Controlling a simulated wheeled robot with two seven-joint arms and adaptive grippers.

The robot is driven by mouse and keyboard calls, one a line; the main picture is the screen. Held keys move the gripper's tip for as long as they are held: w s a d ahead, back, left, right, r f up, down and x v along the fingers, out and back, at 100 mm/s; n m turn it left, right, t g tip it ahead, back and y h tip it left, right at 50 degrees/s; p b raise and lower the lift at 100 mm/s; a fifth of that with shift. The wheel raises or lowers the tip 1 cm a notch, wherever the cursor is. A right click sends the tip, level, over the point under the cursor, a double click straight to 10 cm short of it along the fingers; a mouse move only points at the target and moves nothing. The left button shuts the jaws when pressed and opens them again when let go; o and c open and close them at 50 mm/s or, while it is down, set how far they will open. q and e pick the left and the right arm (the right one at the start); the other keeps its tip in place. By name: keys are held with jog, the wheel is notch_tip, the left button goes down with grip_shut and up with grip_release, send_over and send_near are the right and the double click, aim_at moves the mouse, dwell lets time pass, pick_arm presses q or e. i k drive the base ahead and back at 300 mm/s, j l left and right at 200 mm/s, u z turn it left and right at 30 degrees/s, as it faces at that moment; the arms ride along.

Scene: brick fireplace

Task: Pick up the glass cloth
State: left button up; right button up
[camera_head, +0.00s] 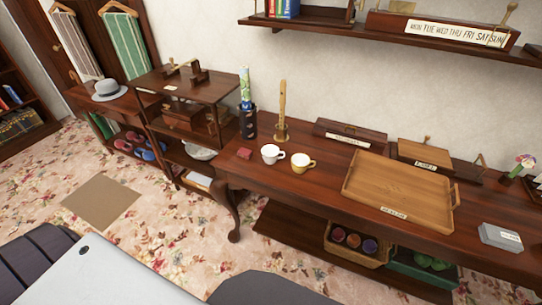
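Two striped cloths hang side by side on wooden hangers at the upper left: a pale cloth with reddish-grey stripes (76,45) and a green and white striped cloth (126,45). A small, flat red item (244,153) lies on the long table, left of the cups; it is too small to tell whether it is cloth. I cannot tell which of these is the glass cloth. Neither of my grippers is in view.
The long wooden table (310,187) holds a white cup (271,154), a yellowish cup (303,163) and a wooden tray (395,190). A grey hat (109,91) sits on a low stand below the cloths. Carpet with a brown mat (100,202) lies open at left.

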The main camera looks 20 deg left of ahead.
aim_at(502, 238)
jog(key=z, duration=1.3)
